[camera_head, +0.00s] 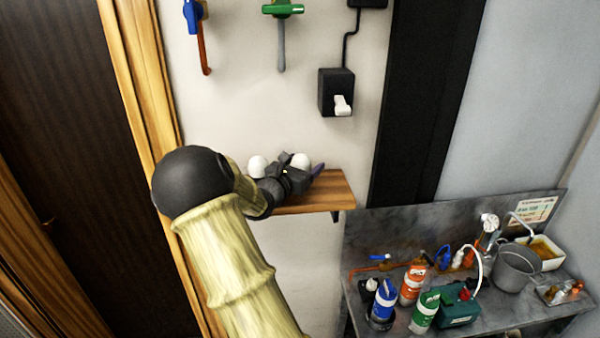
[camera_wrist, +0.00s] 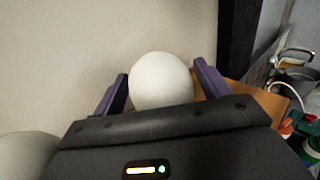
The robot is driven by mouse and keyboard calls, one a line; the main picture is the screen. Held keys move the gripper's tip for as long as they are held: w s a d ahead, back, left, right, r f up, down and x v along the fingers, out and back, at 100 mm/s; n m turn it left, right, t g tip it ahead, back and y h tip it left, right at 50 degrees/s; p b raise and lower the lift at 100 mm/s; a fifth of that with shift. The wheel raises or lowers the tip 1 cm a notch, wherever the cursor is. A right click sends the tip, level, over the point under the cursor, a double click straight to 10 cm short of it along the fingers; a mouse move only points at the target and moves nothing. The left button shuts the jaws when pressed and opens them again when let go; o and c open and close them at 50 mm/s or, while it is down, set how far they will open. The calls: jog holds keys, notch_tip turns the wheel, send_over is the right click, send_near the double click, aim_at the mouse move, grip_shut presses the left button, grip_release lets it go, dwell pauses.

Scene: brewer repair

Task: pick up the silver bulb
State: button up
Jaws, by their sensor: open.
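Two pale round bulbs show on the small wooden shelf in the head view, a left one (camera_head: 258,166) and a right one (camera_head: 300,160). Both look white; I cannot tell which is silver. My gripper (camera_head: 316,170) is at the shelf and hides the bulbs' lower parts. In the wrist view one white bulb (camera_wrist: 161,82) lies between the two purple fingers of my gripper (camera_wrist: 160,80). The fingers are spread with a gap on each side of it. Its base is hidden behind the gripper body. A greyer round bulb (camera_wrist: 28,152) shows at the lower left, outside the fingers.
The wooden shelf (camera_head: 328,193) is fixed to the pale wall. A black box with a white switch (camera_head: 337,95) and valves with blue (camera_head: 193,14) and green (camera_head: 283,9) handles are above. A grey bench (camera_head: 400,230) with bottles and a pot (camera_head: 515,266) stands at the right.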

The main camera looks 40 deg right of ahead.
jog(key=shift+s+a+r, duration=0.1)
jog(key=shift+s, duration=0.2)
jog(key=shift+w, duration=0.15)
jog(key=c, duration=1.1)
